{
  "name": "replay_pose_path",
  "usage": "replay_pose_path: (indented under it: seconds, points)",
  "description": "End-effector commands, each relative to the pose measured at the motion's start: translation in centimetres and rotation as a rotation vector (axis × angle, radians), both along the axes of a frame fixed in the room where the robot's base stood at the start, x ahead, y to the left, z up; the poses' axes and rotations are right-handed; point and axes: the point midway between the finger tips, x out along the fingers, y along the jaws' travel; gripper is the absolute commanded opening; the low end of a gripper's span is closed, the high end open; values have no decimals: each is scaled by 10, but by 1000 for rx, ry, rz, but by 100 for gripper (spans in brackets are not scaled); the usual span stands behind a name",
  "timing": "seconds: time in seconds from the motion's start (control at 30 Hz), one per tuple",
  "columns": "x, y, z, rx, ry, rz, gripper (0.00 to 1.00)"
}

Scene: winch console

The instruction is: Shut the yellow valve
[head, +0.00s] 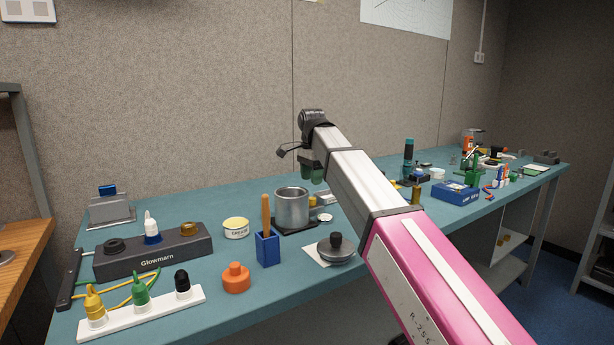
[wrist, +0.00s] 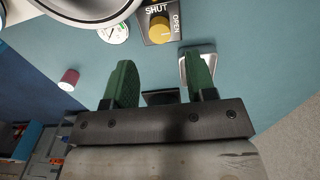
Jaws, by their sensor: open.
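The yellow valve (wrist: 160,30) is a round yellow knob on a dark plate, seen at the top of the wrist view. The word SHUT is printed above it and OPEN to its right. I cannot tell which word the knob points to. My gripper (wrist: 160,80) has two green fingers, spread apart with nothing held between them. The knob lies beyond the fingertips, roughly in line with the gap, and I see no contact. In the head view my gripper (head: 312,170) hangs above the bench behind the metal pot, and the valve is too small to make out clearly.
The metal pot (head: 292,208) stands close to my gripper. A white dial (wrist: 113,33) lies left of the valve, and a silver-rimmed block (wrist: 186,70) is partly behind the right finger. The blue holder (head: 267,248) and lidded dish (head: 336,249) stand nearer the front edge.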

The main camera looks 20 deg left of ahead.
Motion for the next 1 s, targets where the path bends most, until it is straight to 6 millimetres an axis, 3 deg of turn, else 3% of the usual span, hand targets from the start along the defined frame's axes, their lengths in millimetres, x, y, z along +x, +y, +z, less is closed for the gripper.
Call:
replay_pose_path:
  seconds: [0.7, 1.0]
  points:
    - [0, -1, -61, 1, -1, 3, 51]
    - [0, 0, -68, 1, -1, 3, 51]
